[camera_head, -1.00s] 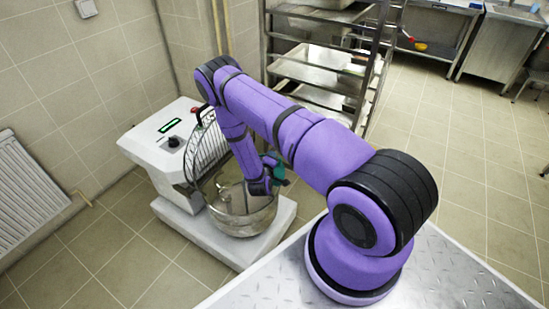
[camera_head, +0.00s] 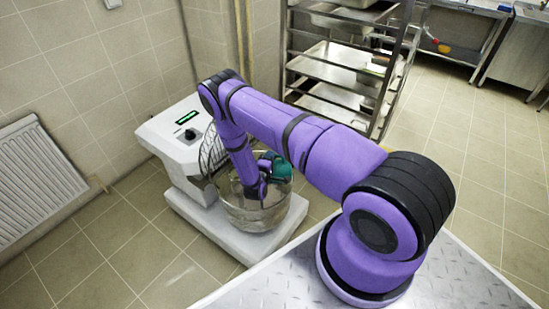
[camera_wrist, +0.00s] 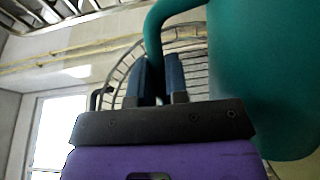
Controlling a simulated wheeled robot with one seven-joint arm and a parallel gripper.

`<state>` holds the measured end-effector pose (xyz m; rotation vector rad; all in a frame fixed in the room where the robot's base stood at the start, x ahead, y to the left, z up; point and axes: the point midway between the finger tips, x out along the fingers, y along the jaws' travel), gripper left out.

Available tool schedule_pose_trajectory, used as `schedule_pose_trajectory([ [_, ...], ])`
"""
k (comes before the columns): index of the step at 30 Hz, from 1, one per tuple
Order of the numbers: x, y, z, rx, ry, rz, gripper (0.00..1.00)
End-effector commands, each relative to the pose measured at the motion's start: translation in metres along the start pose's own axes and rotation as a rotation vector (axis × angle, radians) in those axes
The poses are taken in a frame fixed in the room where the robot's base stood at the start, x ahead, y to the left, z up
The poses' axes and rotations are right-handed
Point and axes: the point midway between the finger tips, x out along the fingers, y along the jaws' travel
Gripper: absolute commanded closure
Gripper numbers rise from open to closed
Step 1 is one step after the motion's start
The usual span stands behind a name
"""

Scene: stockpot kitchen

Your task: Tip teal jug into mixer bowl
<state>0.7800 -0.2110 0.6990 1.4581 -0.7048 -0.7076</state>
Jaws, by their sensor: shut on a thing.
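The teal jug (camera_head: 281,169) is just above the rim of the mixer bowl (camera_head: 256,212), partly hidden by my arm. It looks tilted, but its mouth and any contents cannot be made out. In the wrist view the jug (camera_wrist: 265,80) fills the right side, and its handle loops over towards my fingers. My gripper (camera_wrist: 160,85) is shut on the jug's handle. In the head view my gripper (camera_head: 262,184) is over the bowl, beside the jug. The bowl is metallic and upright on the white mixer (camera_head: 176,140).
The mixer's wire guard (camera_head: 211,152) stands close at the left of my forearm. A metal tray rack (camera_head: 335,85) is behind my arm. A radiator (camera_head: 38,172) hangs on the left wall. Tiled floor is free at the right.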

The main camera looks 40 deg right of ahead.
Motion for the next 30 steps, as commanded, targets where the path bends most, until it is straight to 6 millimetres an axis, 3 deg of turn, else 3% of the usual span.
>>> schedule_pose_trajectory([
  [30,-0.025,0.007,-0.060,-0.353,0.001,0.148,1.00],
])
